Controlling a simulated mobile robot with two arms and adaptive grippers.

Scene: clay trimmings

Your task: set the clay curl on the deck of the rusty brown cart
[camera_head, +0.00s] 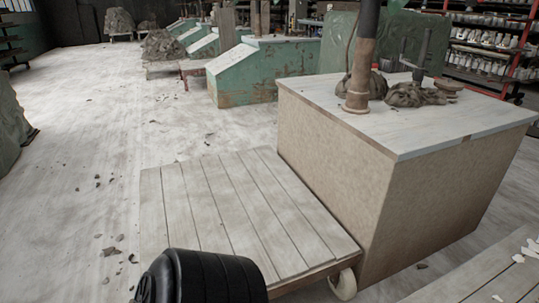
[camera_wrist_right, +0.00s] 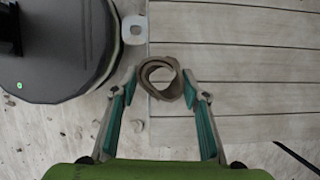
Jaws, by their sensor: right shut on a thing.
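The clay curl (camera_wrist_right: 161,93) is a brown-grey rolled ring, seen from above in the right wrist view. It sits between the teal-padded fingertips of my right gripper (camera_wrist_right: 162,84), which is shut on it. Behind the curl lies the left edge of a pale plank surface (camera_wrist_right: 245,75); the gap between them is hard to judge. In the head view, the cart's deck (camera_head: 240,205) of pale planks is bare where visible, with a brown edge (camera_head: 305,279) and a pale wheel (camera_head: 345,284). The curl and both grippers are out of the head view.
A large box-shaped bench (camera_head: 440,180) stands against the deck's right side, with clay lumps (camera_head: 405,95) and a post on top. A dark rounded part covers the deck's near left corner. Another plank surface (camera_head: 480,282) is at lower right. The floor (camera_head: 75,150) at left is mostly open, with scattered crumbs.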

